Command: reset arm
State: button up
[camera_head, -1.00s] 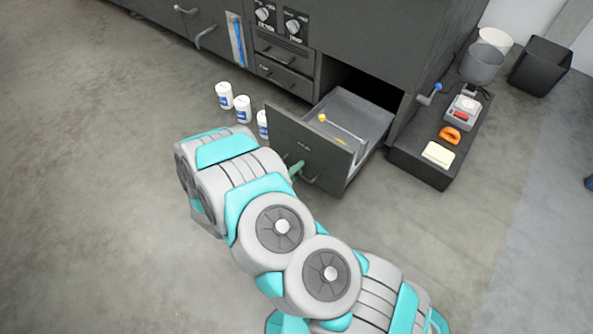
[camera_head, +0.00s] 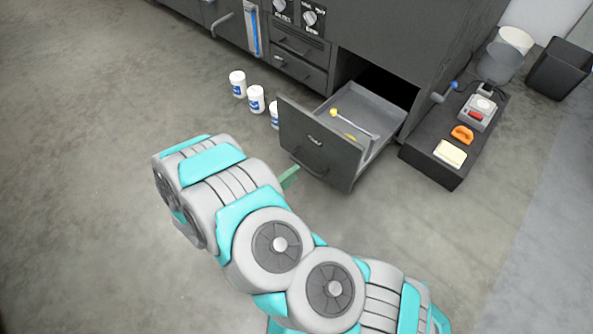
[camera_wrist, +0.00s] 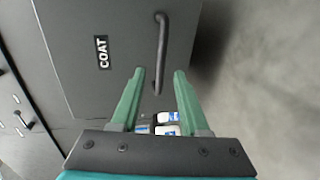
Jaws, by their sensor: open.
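My gripper (camera_wrist: 158,78) is open and empty, its two green fingers apart in the wrist view. The bar handle (camera_wrist: 161,50) of the drawer front marked COAT (camera_wrist: 85,25) lies beyond and between the fingertips in that view. In the head view a green fingertip (camera_head: 289,178) shows just left of the pulled-out drawer (camera_head: 325,145), with a small gap to its front. The rest of the gripper is hidden behind my arm there.
The drawer holds a yellow-tipped stick (camera_head: 355,123) and a small yellow item. Several white jars (camera_head: 256,100) stand on the floor left of it. A low dark platform (camera_head: 430,164) at right carries a sponge, an orange item and a device. Floor at left is clear.

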jog(key=shift+a, duration=0.1)
dwell(0.5)
jog(key=w+a+r+m+g+y+p, duration=0.25)
jog(key=a+r+y, duration=0.2)
jog(key=a, duration=0.25)
jog(key=w+a+r+m+g+y+p, duration=0.1)
jog(key=w+a+r+m+g+y, duration=0.1)
jog(key=w+a+r+y, duration=0.45)
jog(key=s+r+g+y+p, duration=0.1)
jog(key=s+r+g+y, duration=0.15)
jog(key=r, duration=0.55)
jog(key=s+r+g+y+p, duration=0.1)
jog(key=s+r+y+p, duration=0.15)
jog(key=r, duration=0.55)
jog(key=s+d+r+m+g+h+p, duration=0.1)
jog(key=s+d+r, duration=0.3)
jog(key=s+d, duration=0.6)
jog(key=s+d+r+m+g+h+p, duration=0.1)
jog(key=s+d+r+m+g+h, duration=0.2)
jog(key=s+d, duration=0.6)
jog(key=s+d+r+m+g+h+p, duration=0.2)
jog(key=s+d+r, duration=0.5)
jog(key=d, duration=0.9)
jog(key=s, duration=0.3)
jog(key=shift+s+r+h, duration=0.15)
jog(key=shift+s+h, duration=0.2)
jog(key=shift+h, duration=0.05)
